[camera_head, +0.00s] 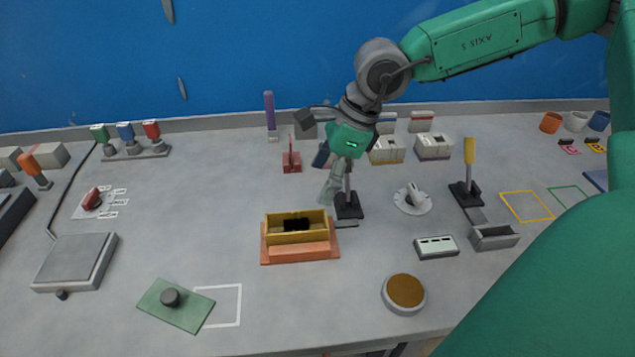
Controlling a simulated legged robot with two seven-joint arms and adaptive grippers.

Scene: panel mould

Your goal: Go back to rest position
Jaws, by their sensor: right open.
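My right arm comes in from the upper right, and its gripper (329,178) hangs over the middle of the table, pointing down. It is open, and I see nothing held between its fingers. It is close beside a dark upright stand (348,208), partly covering it; I cannot tell whether they touch. A yellow open mould box (282,239) on an orange base (300,254) lies just in front, with a dark opening inside. My left gripper is not in view.
A green panel with a dark knob (175,310) lies front left beside a white outline. A grey plate (75,262) is at the left. A round brown-topped disc (404,292), a yellow-handled lever (469,165) and a grey dial (412,200) stand right of centre. The left middle is fairly clear.

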